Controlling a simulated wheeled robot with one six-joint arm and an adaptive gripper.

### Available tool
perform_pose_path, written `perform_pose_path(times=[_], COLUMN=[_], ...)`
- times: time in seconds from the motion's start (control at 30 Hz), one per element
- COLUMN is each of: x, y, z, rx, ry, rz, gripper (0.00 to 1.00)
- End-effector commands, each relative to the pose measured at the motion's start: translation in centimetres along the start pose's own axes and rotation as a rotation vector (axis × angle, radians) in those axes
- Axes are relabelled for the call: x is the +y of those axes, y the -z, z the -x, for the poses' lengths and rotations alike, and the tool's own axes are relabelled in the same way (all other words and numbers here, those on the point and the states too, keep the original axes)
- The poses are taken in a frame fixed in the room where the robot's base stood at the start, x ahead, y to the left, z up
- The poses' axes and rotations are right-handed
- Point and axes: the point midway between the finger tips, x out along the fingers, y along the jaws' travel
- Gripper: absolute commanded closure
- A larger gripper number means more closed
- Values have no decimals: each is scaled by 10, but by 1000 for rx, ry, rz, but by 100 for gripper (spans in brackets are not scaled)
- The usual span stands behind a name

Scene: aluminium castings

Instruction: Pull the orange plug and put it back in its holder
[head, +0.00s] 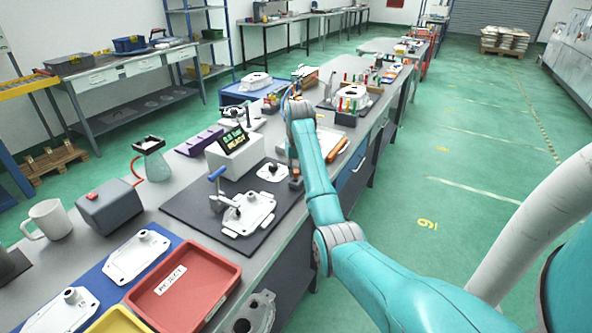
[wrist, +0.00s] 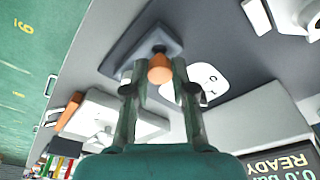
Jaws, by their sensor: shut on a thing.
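My gripper (wrist: 158,75) is shut on the orange plug (wrist: 160,68), which shows between the fingertips in the wrist view. Beyond the plug is a dark grey block (wrist: 133,62) with a round opening (wrist: 158,48) at its top. I cannot tell whether the plug's tip is inside the opening or just above it. In the head view my gripper (head: 294,168) points down at the right edge of the dark mat (head: 190,202), and the plug is hidden there. A white casting (head: 250,213) lies on the mat by a blue-handled clamp (head: 217,174).
A white tester box (head: 232,155) with a lit display stands left of my gripper. A small white plate (head: 270,172) lies close by. Orange-handled tools (head: 337,150) lie to the right. A red tray (head: 185,285) is at the front. The aisle floor is clear.

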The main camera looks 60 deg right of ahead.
Motion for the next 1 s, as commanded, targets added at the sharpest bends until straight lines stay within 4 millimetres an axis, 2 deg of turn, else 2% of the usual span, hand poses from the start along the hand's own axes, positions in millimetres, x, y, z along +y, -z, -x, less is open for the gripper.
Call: perform_pose_path(times=[1.0], x=[0], y=[-1], z=[-5], rx=[0], ry=[0], rz=[0], gripper=[86])
